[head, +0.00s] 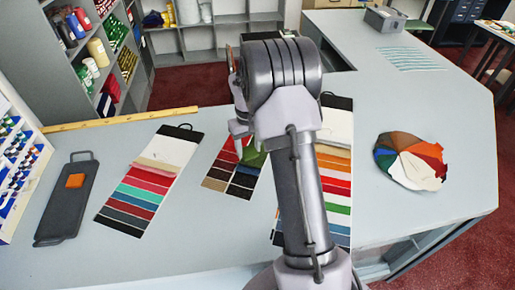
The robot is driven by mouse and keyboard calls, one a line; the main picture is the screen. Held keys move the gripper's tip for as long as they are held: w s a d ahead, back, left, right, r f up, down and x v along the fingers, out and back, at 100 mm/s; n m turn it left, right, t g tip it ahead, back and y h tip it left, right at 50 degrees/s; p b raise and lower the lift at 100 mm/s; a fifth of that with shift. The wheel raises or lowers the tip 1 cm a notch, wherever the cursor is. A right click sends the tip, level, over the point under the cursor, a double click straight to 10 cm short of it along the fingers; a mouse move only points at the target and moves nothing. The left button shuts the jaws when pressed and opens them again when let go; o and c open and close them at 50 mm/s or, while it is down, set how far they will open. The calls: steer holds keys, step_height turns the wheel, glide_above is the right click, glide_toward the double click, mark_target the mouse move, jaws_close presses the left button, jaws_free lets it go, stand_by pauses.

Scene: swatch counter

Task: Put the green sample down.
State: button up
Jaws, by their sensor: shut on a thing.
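A green sample (254,158) shows just left of my arm, over the middle swatch card (222,182). Part of it is behind the arm. My gripper (240,130) is mostly hidden by my own arm; a grey part of it shows just above the green sample. It is shut on the green sample. I cannot tell whether the sample touches the card below it. The middle card has red, brown and dark blue patches and is partly covered by the arm.
On the grey counter (410,110) lie a striped card (150,185) at left, another (338,160) behind my arm, and a colour fan (412,160) at right. A dark tray (62,215) holds an orange sample (75,181). A yellow ruler (120,119) lies along the back edge.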

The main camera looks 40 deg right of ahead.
steer(key=d, duration=0.1)
steer(key=w+d, duration=0.1)
steer(key=d, duration=0.1)
steer(key=shift+w+d+f, duration=0.2)
steer(key=shift+w+d, duration=0.05)
steer(key=f, duration=0.1)
steer(key=f+b, duration=0.1)
steer(key=f, duration=0.1)
steer(key=shift+d+f, duration=0.25)
steer(key=shift+f, duration=0.15)
steer(key=shift+r, duration=0.15)
steer(key=o, duration=1.3)
steer(key=shift+f, duration=0.2)
